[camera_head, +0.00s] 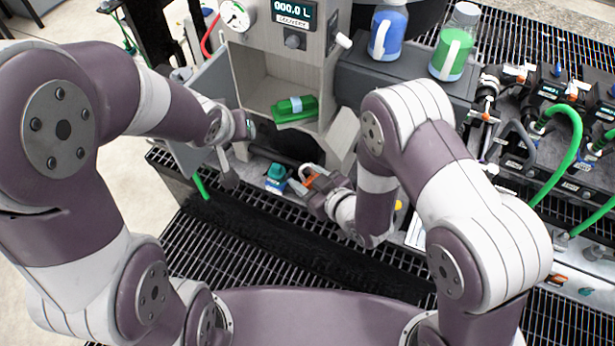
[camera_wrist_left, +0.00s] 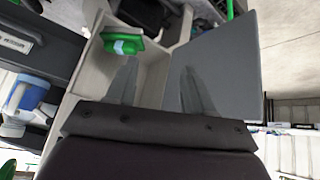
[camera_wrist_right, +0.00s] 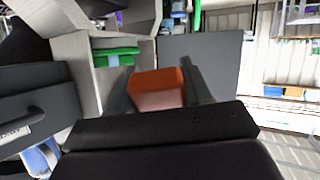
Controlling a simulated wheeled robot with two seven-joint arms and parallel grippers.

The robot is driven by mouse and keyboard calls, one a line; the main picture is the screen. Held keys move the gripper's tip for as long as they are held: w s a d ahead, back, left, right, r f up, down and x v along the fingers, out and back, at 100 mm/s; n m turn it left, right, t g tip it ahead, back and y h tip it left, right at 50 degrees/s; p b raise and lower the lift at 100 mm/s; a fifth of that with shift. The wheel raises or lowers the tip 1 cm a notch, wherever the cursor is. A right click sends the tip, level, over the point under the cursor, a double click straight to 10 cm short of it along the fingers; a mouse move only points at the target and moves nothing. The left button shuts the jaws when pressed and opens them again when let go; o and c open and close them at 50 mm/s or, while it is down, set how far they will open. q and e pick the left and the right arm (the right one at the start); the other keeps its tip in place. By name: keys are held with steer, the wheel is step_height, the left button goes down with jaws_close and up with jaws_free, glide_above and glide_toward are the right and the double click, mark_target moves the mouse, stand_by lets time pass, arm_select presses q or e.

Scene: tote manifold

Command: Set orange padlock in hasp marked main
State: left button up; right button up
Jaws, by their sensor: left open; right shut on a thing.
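The orange padlock (camera_wrist_right: 158,88) is between the fingers of my right gripper (camera_wrist_right: 158,90), which is shut on it. In the head view a bit of the padlock's orange body (camera_head: 309,181) shows at the right gripper (camera_head: 311,186), in front of the cabinet. My left gripper (camera_head: 227,165) is open and empty, left of the padlock by the cabinet's open door. Its two spread fingers (camera_wrist_left: 158,88) show in the left wrist view. I cannot pick out a hasp or read a "main" mark in any view.
A green item with a pale blue band (camera_head: 295,106) lies in the open cabinet (camera_head: 262,68). A small teal and blue object (camera_head: 276,174) sits below it. Blue (camera_head: 388,30) and green (camera_head: 452,50) jugs stand right. Hoses and valves crowd the far right.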

steer(key=shift+w+r, duration=0.1)
steer(key=shift+r, duration=0.05)
arm_select(q)
steer(key=s+f+m+g, duration=0.2)
steer(key=s+f+g, duration=0.2)
steer(key=s, duration=0.7)
steer(key=shift+s+f+g, duration=0.15)
steer(key=shift+f+g, duration=0.25)
steer(key=shift+g, duration=0.4)
arm_select(e)
steer(key=w+d+f+m+t+h, duration=0.1)
steer(key=d+m+h, duration=0.3)
steer(key=d, duration=0.7)
steer(key=w+d+f+m+t+h, duration=0.2)
steer(key=d+f+m+h, duration=0.1)
steer(key=d, duration=0.9)
steer(key=shift+w+d+m+t+h, duration=0.2)
steer(key=shift+m+t+h, duration=0.1)
steer(key=shift+m+h, duration=0.65)
steer(key=shift+w, duration=0.1)
steer(key=shift+a+n, duration=0.1)
steer(key=shift+n, duration=0.15)
